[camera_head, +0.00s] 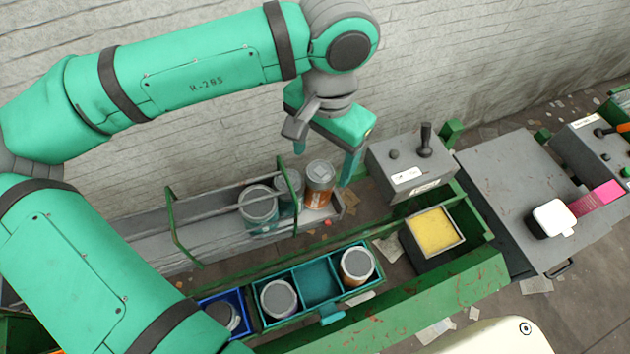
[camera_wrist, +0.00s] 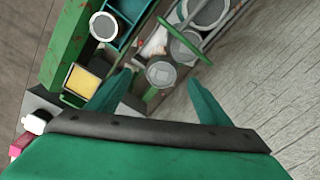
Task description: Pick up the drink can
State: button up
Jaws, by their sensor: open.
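An orange can with a grey top (camera_head: 319,187) stands upright at the right end of the grey trough. A plainer grey can (camera_head: 291,193) and a wider grey-teal can (camera_head: 257,210) stand to its left. The pictures do not label which one is the drink can. My gripper (camera_head: 326,160) is open and empty, above and close to the orange can. In the wrist view, the grey round top of the nearest can (camera_wrist: 161,75) shows between the two fingertips of my gripper (camera_wrist: 158,77), apart from them. Its lower body is mostly hidden there.
A green rail (camera_head: 178,225) arches over the trough beside the cans. A teal divided tray (camera_head: 318,284) holds two cans, its middle compartment empty. A blue bin (camera_head: 238,300) holds another. A grey control box (camera_head: 408,170) stands close right of the gripper; a yellow-filled box (camera_head: 433,232) is below it.

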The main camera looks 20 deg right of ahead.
aim_at(319, 173)
jog(key=shift+w+a+f, duration=0.1)
jog(key=shift+w+f, duration=0.05)
jog(key=shift+f, duration=1.95)
jog(key=shift+w+a+f, duration=0.1)
jog(key=shift+w+f, duration=0.05)
jog(key=shift+f, duration=1.9)
jog(key=c, duration=1.1)
